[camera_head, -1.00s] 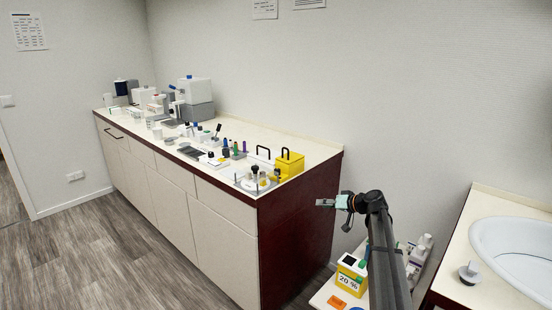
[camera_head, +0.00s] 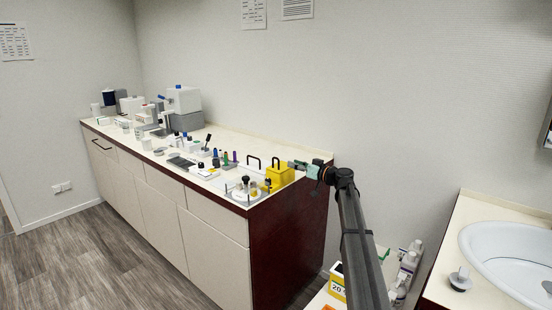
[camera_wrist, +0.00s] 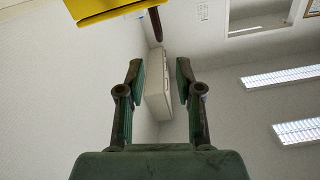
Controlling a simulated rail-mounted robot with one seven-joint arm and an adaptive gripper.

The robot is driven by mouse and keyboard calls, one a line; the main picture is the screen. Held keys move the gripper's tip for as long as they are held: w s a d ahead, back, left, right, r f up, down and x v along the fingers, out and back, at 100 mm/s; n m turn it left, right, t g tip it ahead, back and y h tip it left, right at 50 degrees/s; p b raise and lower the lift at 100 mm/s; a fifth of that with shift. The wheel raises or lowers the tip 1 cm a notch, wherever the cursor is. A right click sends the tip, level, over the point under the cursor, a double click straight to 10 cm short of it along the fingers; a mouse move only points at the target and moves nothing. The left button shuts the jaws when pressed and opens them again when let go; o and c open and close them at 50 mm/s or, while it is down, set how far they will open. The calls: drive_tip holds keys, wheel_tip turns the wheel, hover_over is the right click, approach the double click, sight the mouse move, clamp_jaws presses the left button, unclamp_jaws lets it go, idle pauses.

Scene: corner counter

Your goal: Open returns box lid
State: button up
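A yellow box (camera_head: 279,176) with a dark handle stands at the near right end of the long counter; it appears to be the returns box. Its lid looks shut, though details are too small to tell. My gripper (camera_head: 293,164) is just right of the box, around the height of its top. In the wrist view, my gripper (camera_wrist: 160,75) has its two fingers apart with nothing between them. The yellow box (camera_wrist: 105,8) shows at the upper left there, with the dark handle (camera_wrist: 155,24) beside it, apart from the fingers.
Vials and lab devices line the counter farther left. A sink (camera_head: 510,250) is at right, and bottles (camera_head: 405,268) stand low beside my arm.

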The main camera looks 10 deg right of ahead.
drive_tip(key=p+x, duration=0.1)
drive_tip(key=x, duration=0.9)
drive_tip(key=shift+w+a+p, duration=0.2)
drive_tip(key=shift+w+p, duration=0.15)
drive_tip(key=shift+p, duration=0.05)
clamp_jaws()
